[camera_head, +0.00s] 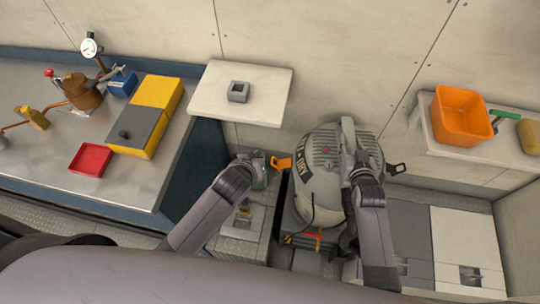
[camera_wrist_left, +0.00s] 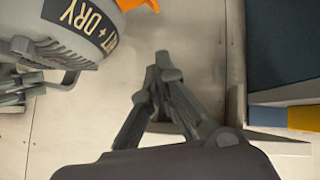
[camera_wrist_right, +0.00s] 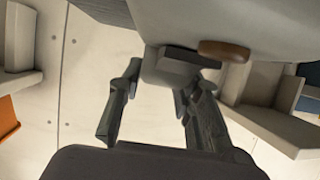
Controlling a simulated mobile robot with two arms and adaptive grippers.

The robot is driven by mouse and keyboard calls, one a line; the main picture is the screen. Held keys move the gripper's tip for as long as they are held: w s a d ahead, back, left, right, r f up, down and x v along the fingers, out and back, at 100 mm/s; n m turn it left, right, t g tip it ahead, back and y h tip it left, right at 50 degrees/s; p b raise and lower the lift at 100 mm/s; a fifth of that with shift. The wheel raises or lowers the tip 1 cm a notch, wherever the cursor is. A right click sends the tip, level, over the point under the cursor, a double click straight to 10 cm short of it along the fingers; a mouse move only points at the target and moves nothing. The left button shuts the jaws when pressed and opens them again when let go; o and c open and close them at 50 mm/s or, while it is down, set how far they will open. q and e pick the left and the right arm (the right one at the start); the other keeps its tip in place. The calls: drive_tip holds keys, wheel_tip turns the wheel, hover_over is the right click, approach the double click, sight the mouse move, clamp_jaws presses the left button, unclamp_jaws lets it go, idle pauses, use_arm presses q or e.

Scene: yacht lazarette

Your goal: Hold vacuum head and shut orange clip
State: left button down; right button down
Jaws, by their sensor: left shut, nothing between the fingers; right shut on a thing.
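The grey vacuum head (camera_head: 325,150), marked "DRY", sits on the vacuum in the middle. Its side with the lettering also shows in the left wrist view (camera_wrist_left: 75,30). The orange clip (camera_head: 281,163) sticks out from the head's left side; its orange tip (camera_wrist_left: 130,4) is at the top edge of the left wrist view. My left gripper (camera_head: 260,163) is shut and empty, just left of the clip and apart from it. My right gripper (camera_wrist_right: 155,95) is shut on a grey block-like part of the vacuum head (camera_wrist_right: 220,22); in the head view my arm partly hides the grip.
A white shelf (camera_head: 215,100) with a small grey box is behind my left gripper. A metal counter (camera_head: 40,180) with a yellow box and red tray is at left. An orange bin (camera_head: 462,115) stands on a right shelf. A dark latch (camera_head: 397,168) juts from the vacuum's right.

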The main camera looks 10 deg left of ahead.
idle(0.3)
use_arm(q)
hover_over(282, 162)
drive_tip(key=s+a, duration=0.2)
drive_tip(key=a, duration=0.2)
wheel_tip(282, 162, down, 11)
drive_tip(key=shift+r, duration=0.15)
drive_tip(key=shift+a+f, duration=0.15)
drive_tip(key=shift+f, duration=0.1)
